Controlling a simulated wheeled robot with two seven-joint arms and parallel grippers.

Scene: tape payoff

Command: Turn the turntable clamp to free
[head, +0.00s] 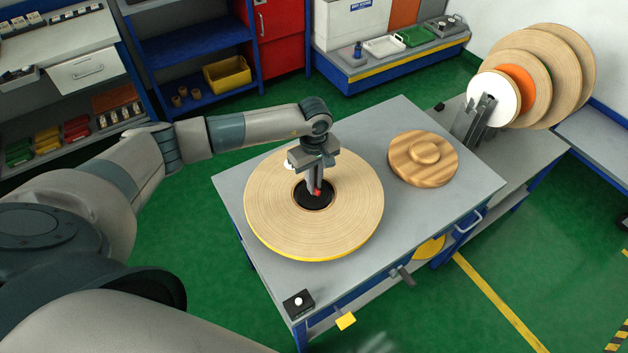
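A large flat reel of pale tape (270,215) lies on the grey table, with a yellow lower rim. A dark round hub (313,199) sits in its centre hole. My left gripper (315,188) points down over this hub, its fingers close together. A small red part (318,192) shows at the fingertips; whether they grip it is unclear. The turntable under the reel is hidden. A dark handle (402,275) sticks out from the table's front right edge; I cannot tell which part is the clamp. My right gripper is not in view.
A round wooden piece with a raised knob (423,158) lies right of the reel. Upright reels (550,75) stand at the back right.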

